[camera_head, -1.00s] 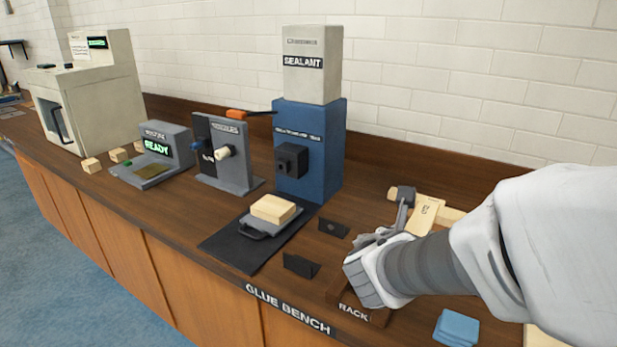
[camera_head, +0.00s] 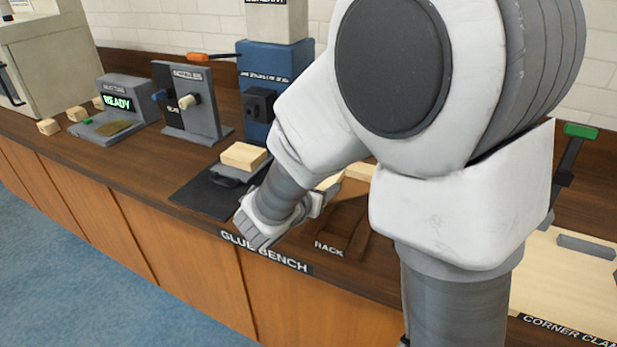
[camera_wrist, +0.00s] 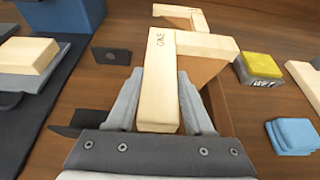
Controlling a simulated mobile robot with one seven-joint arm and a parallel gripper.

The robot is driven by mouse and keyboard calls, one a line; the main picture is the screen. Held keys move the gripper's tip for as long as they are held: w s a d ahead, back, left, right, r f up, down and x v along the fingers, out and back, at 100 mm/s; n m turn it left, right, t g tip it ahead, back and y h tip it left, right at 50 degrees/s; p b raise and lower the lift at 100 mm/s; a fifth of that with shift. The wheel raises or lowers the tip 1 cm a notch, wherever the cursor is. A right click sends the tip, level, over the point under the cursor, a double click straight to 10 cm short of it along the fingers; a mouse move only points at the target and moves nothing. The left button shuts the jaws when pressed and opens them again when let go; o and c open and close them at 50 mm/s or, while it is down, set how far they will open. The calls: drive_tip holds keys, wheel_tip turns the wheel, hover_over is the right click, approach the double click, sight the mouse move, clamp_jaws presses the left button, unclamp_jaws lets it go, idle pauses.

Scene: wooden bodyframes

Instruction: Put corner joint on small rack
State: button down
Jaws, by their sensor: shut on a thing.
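The corner joint (camera_wrist: 160,70) is a pale wooden piece of joined bars with small writing on top. In the wrist view my gripper (camera_wrist: 158,92) is shut on its near bar, one grey finger on each side. In the head view my arm hides most of it, and only pale wood (camera_head: 358,172) shows beside the wrist. The small rack (camera_head: 350,228) is a dark brown wooden frame at the bench front, behind the RACK label. Its brown wood (camera_wrist: 222,106) appears just right of the fingers in the wrist view. Whether the joint touches it I cannot tell.
A pale block (camera_head: 244,155) lies on a grey tray on a black mat (camera_head: 207,193), left of my gripper. A yellow-topped sponge (camera_wrist: 260,66) and blue cloths (camera_wrist: 292,135) lie to the right. Small black brackets (camera_wrist: 112,56) stand nearby. The blue sealant machine (camera_head: 262,75) is behind.

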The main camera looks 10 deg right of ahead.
drive_tip(key=shift+f+b, duration=0.35)
drive_tip(key=shift+f, duration=1.2)
drive_tip(key=shift+f, duration=0.1)
drive_tip(key=shift+f+b, duration=0.15)
drive_tip(key=shift+b, duration=0.15)
drive_tip(key=shift+c, duration=1.4)
unclamp_jaws()
drive_tip(key=shift+r, duration=0.2)
